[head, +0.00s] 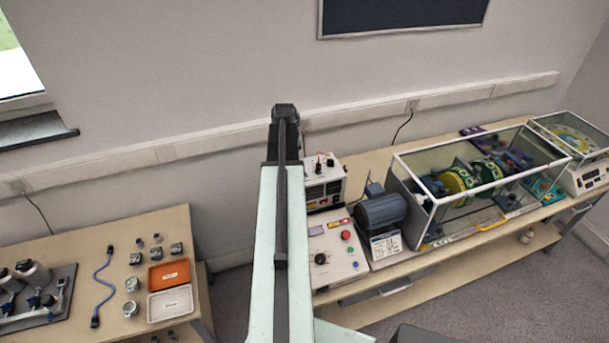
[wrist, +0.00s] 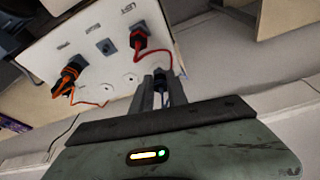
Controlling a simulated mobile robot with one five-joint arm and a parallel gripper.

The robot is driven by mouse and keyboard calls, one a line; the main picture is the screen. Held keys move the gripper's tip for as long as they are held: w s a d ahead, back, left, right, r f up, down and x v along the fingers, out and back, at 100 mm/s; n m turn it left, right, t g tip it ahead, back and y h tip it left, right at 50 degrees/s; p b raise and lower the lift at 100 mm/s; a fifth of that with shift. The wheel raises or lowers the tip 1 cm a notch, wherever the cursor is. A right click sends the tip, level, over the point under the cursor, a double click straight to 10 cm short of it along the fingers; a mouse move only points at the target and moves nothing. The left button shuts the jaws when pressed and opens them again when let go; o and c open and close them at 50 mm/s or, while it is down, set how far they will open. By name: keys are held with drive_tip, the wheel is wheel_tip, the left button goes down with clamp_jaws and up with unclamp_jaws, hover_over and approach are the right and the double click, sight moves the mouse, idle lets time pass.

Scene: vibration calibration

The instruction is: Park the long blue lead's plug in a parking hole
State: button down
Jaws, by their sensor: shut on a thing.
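In the wrist view my gripper (wrist: 161,86) is shut on a small dark blue plug (wrist: 160,76), with a bit of blue lead below it. The fingers hide most of the plug. Its tip is close to the lower right edge of a white panel (wrist: 45,62); I cannot tell whether they touch. The panel has two small pale round holes (wrist: 130,78), left of my gripper, and a dark socket (wrist: 106,46). A red-lead plug (wrist: 138,38) and an orange-lead plug (wrist: 69,73) sit in the panel. In the head view my arm hides the gripper.
The left table holds a blue cable (head: 103,285), an orange tray (head: 169,274) and a white tray (head: 171,304).

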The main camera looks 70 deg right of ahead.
drive_tip(key=shift+f, duration=0.1)
drive_tip(key=shift+f+b, duration=0.3)
drive_tip(key=shift+b, duration=0.1)
drive_tip(key=shift+f+b, duration=0.35)
drive_tip(key=shift+b, duration=0.05)
idle(1.3)
drive_tip(key=c, duration=1.2)
unclamp_jaws()
drive_tip(key=shift+c, duration=0.2)
drive_tip(key=shift+r, duration=0.1)
drive_tip(key=shift+p+v, duration=2.45)
